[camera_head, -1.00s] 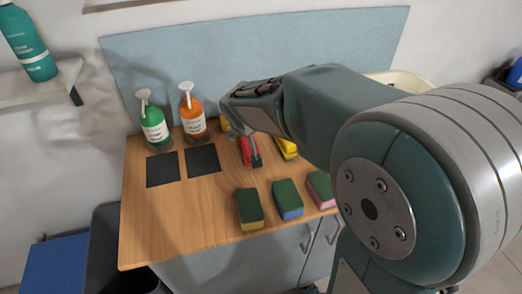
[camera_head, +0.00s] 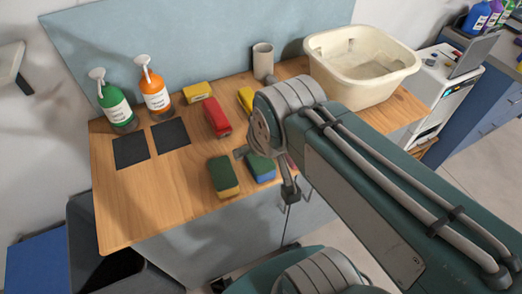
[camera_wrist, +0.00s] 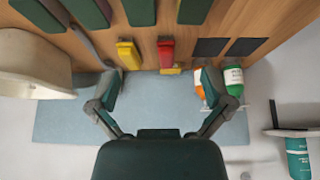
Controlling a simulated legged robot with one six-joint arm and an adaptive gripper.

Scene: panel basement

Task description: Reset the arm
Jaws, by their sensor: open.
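In the wrist view my gripper (camera_wrist: 160,82) is open, with its two fingers spread wide and nothing between them. In that view the wooden table's edge, with a red block (camera_wrist: 166,52) and a yellow block (camera_wrist: 129,54), lies beyond the fingers. In the head view my arm is folded over the table's right front part.
The wooden table (camera_head: 125,210) holds a green bottle (camera_head: 115,105), an orange bottle (camera_head: 154,92), two dark pads, sponges, colored blocks and a grey cup (camera_head: 263,62). A cream basin (camera_head: 335,80) stands at the back right. A blue panel (camera_head: 190,35) stands behind.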

